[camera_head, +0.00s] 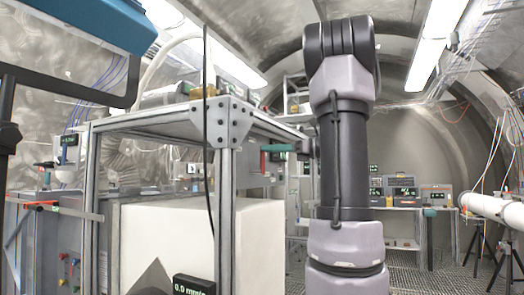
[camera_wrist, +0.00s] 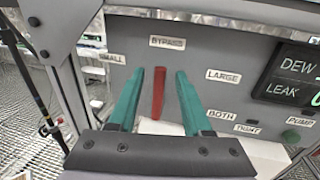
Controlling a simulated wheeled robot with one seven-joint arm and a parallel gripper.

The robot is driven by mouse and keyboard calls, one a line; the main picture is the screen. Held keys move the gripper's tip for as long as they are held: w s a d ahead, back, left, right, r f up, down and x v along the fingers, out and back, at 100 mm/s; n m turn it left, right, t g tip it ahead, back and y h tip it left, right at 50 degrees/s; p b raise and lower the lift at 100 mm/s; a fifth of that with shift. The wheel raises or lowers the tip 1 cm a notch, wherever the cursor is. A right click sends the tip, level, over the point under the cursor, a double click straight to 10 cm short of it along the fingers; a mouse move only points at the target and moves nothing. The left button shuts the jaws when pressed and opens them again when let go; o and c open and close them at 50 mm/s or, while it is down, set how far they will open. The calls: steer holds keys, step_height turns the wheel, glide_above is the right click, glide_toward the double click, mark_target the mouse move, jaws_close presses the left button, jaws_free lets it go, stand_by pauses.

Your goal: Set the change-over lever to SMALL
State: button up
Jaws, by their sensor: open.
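The change-over lever (camera_wrist: 158,95) is a red bar in the wrist view. It points up toward the BYPASS label (camera_wrist: 174,42) on a grey panel. The SMALL label (camera_wrist: 112,58) is to its upper left, and the LARGE label (camera_wrist: 229,76) is to its right. My gripper (camera_wrist: 160,74) is open, with one teal finger on each side of the lever. Gaps show between the lever and both fingers. The lever's lower end is hard to make out. In the head view, a teal finger of my gripper shows beside the frame post, left of my arm; the lever is not visible there.
A dark display reading DEW and LEAK (camera_wrist: 300,75) is at the panel's right. BOTH (camera_wrist: 222,115) and TIGHT (camera_wrist: 247,129) labels and a green PUMP button (camera_wrist: 291,136) sit lower. A metal frame post (camera_wrist: 75,90) stands left of the panel. Instruments sit on a back bench (camera_head: 400,205).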

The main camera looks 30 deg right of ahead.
steer(key=shift+x, duration=1.5)
jaws_close()
stand_by(0.4)
